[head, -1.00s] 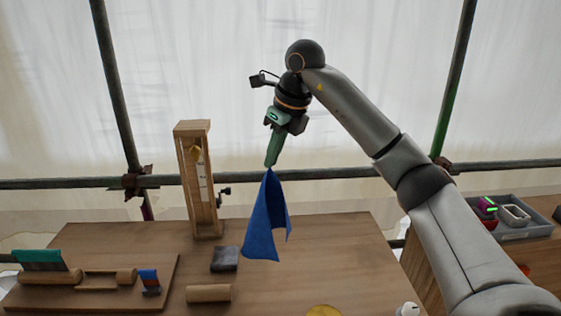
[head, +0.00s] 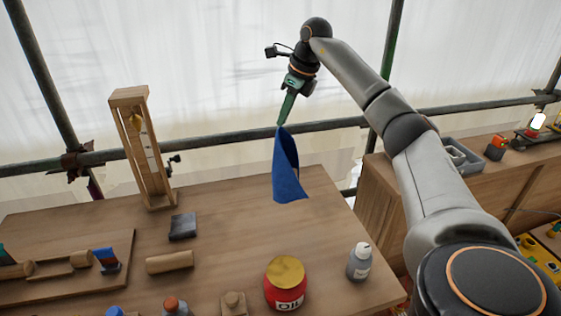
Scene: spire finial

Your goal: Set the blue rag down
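The blue rag (head: 287,170) hangs from my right gripper (head: 283,118), pinched at its top corner. The rag hangs in a folded drape in front of the far part of the wooden table (head: 235,235). I cannot tell for sure whether its lower edge touches the table. The green fingers of my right gripper are shut on the rag and point down. My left gripper is not in view.
A wooden frame (head: 143,150) stands at the back left, with a dark block (head: 183,226) and a wooden cylinder (head: 169,262) nearer. A red oil tin (head: 286,288) and a grey bottle (head: 359,262) stand at the front. The table's middle right is clear.

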